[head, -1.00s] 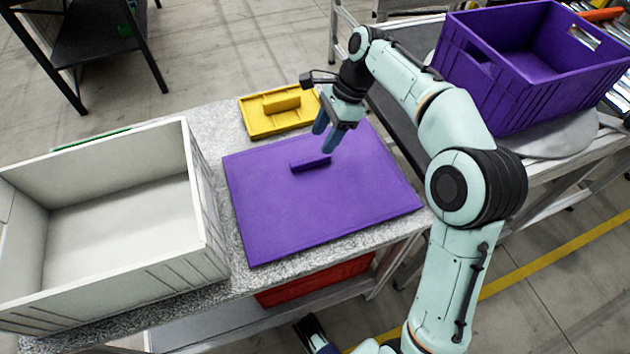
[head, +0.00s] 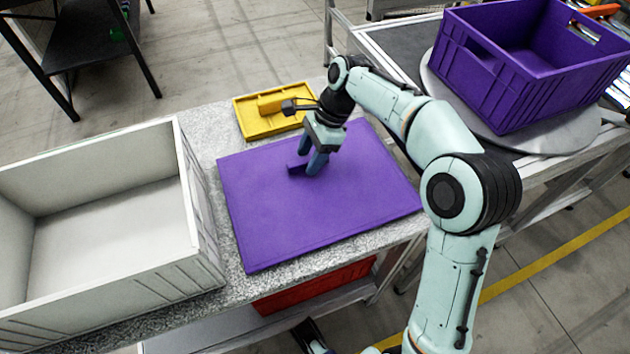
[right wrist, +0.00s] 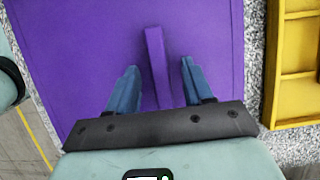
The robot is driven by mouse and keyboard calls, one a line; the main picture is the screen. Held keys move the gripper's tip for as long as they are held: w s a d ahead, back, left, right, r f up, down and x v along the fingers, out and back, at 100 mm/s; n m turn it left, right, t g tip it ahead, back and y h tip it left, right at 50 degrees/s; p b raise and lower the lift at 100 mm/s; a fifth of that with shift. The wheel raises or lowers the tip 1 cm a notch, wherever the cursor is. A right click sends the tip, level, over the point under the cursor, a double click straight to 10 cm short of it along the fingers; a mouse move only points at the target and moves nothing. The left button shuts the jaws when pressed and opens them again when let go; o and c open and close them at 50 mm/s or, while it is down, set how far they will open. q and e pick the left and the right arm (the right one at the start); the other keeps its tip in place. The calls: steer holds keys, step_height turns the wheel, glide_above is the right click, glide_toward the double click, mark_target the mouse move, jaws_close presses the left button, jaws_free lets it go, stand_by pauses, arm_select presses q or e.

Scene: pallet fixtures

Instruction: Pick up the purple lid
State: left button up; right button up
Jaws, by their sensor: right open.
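The purple lid (head: 340,215) lies flat on the speckled grey table, with a raised bar handle (head: 294,168) on its top. My right gripper (head: 312,165) is at the handle, fingers pointing down, and partly covers it in the head view. In the right wrist view the handle (right wrist: 157,62) runs between the two blue fingers of the open right gripper (right wrist: 158,82), with a gap on each side. The lid also fills most of the right wrist view (right wrist: 85,50). My left gripper is not clearly visible.
A yellow tray-like part (head: 255,125) lies just behind the lid. A large white crate (head: 185,215) stands to the left. A purple crate (head: 500,95) sits on a round plate at the back right. A red crate (head: 320,285) is below the table.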

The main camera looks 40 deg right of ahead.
steer(key=shift+f, duration=0.25)
jaws_close()
stand_by(0.4)
